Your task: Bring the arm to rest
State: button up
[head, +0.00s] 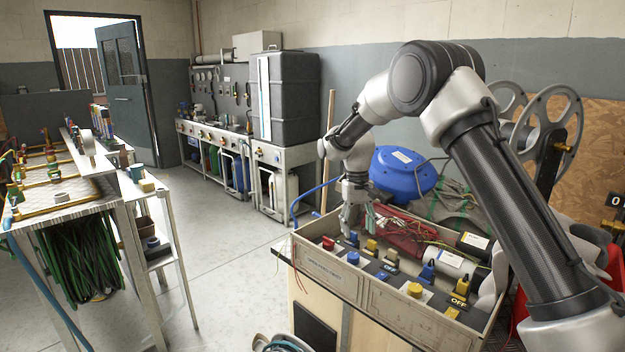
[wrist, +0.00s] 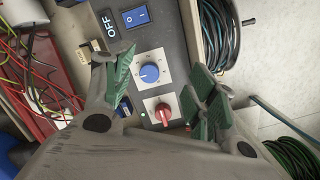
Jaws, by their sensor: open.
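My gripper (head: 357,217) hangs from the bent arm, pointing down over the left part of a control box (head: 400,310) full of switches and wires. In the wrist view my gripper (wrist: 163,82) shows its two green-padded fingers spread apart with nothing held between them. Between and beyond the fingers lie a blue dial (wrist: 149,73), a red dial (wrist: 163,112) and a blue rocker switch (wrist: 136,18) on a grey panel. The fingers appear to be above the panel; I cannot tell the exact gap.
A blue round reel (head: 404,173) and a large grey reel (head: 548,122) stand behind the box. On the left is a bench (head: 70,208) with hoses hung beneath it. Cabinets with a dark tank (head: 290,95) line the back wall. The floor (head: 235,220) between is clear.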

jog(key=s+d+r+t, duration=0.2)
jog(key=s+d+r, duration=0.4)
jog(key=s, duration=0.7)
jog(key=s+d+r+m+t, duration=0.1)
jog(key=s+d+r+t, duration=0.1)
jog(key=s+d+r, duration=0.5)
jog(key=s+d+r+m+t, duration=0.1)
jog(key=s+d+r, duration=0.5)
jog(key=s, duration=1.3)
jog(key=shift+d+r+t+y, duration=0.3)
jog(key=shift+d+r+t, duration=0.1)
jog(key=shift+d, duration=1.45)
